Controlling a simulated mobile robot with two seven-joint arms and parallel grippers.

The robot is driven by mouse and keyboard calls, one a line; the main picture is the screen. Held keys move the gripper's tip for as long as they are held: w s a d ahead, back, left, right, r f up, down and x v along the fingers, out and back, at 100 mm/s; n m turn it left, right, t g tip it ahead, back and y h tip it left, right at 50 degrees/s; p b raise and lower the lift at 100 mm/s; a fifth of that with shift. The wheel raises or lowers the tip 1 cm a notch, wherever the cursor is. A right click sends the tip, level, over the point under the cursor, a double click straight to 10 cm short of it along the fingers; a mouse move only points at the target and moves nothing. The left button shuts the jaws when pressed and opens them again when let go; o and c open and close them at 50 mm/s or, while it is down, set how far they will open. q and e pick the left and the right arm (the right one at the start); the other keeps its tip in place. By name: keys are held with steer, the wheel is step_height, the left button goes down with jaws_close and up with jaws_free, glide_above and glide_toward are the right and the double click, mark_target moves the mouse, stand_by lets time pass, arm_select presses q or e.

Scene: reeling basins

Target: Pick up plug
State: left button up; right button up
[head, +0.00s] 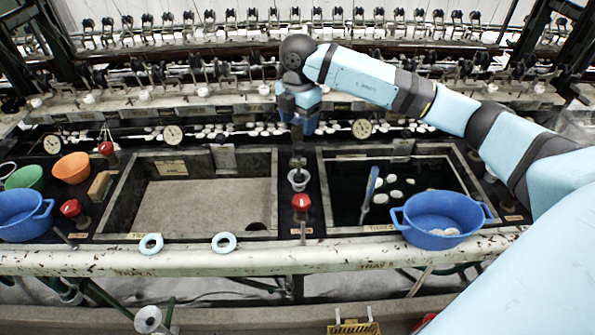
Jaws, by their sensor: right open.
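My right gripper (298,163) points down over the dark divider between the two basins. Its jaws are open, and I see nothing held in them. Just below the fingertips, a small pale round piece with a dark centre (298,181) stands on the divider. It may be the plug, but it is too small to be sure, and I cannot tell whether the fingers touch it. The left basin (205,205) is empty, with a dark drain hole (256,226) at its front right. My left gripper is not in view.
A red knob (301,203) stands in front of the pale piece. The right basin (445,149) holds dark water, white cocoons and a blue-handled tool (370,187). A blue tub (441,219) is at its front right. Two pale rings (224,243) lie on the front edge. Machinery spans the back.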

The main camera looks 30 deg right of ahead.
mark_target(299, 143)
step_height(299, 143, down, 5)
steer(key=shift+r, duration=0.2)
steer(key=shift+f+p, duration=0.55)
steer(key=shift+f, duration=2.1)
steer(key=c, duration=0.9)
steer(key=shift+c, duration=0.2)
steer(key=shift+r, duration=0.15)
